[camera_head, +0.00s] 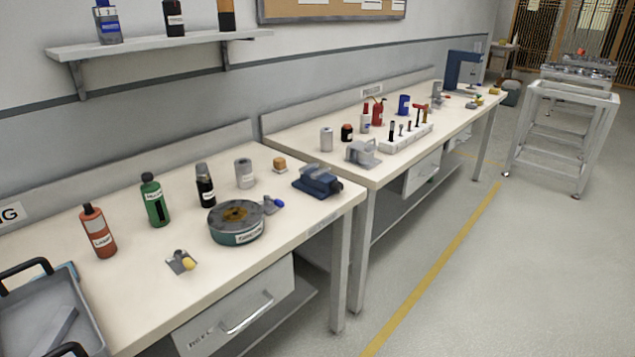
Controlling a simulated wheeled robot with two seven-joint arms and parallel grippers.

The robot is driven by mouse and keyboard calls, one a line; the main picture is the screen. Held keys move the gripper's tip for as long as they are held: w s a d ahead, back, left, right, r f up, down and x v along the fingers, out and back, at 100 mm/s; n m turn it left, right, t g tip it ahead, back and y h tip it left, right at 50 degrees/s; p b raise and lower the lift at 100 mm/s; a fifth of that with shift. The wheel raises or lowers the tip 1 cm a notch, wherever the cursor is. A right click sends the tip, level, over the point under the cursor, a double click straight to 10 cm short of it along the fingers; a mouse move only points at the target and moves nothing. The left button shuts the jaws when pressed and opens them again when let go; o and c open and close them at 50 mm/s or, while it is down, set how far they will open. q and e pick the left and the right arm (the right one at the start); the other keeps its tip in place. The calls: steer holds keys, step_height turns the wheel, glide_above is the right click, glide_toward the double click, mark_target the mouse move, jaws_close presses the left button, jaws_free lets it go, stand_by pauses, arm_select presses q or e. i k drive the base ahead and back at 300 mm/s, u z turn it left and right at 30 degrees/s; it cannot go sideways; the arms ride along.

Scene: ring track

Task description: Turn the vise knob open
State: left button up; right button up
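A dark blue vise (318,181) sits at the right end of the near workbench (150,285), close to its right edge. It is small in the picture; I cannot make out its knob clearly or tell how far its jaws are apart. A grey vise-like device (362,153) stands at the near end of the second workbench (290,135). Neither of my grippers is in view.
Near the blue vise are a round grey-green tin (237,222), a small blue-handled part (273,204) and a brown block (279,164). Bottles and a grey tray (50,315) stand further left. A drawer (235,312) is below. Open floor (470,270) lies right of the benches.

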mark_target(336, 187)
steer(key=z, duration=0.4)
steer(key=k, duration=0.5)
steer(key=z, duration=0.9)
steer(key=i, duration=0.8)
steer(key=u, duration=0.75)
steer(key=i, duration=1.15)
steer(key=u, duration=1.4)
steer(key=i, duration=0.15)
steer(key=u, duration=0.05)
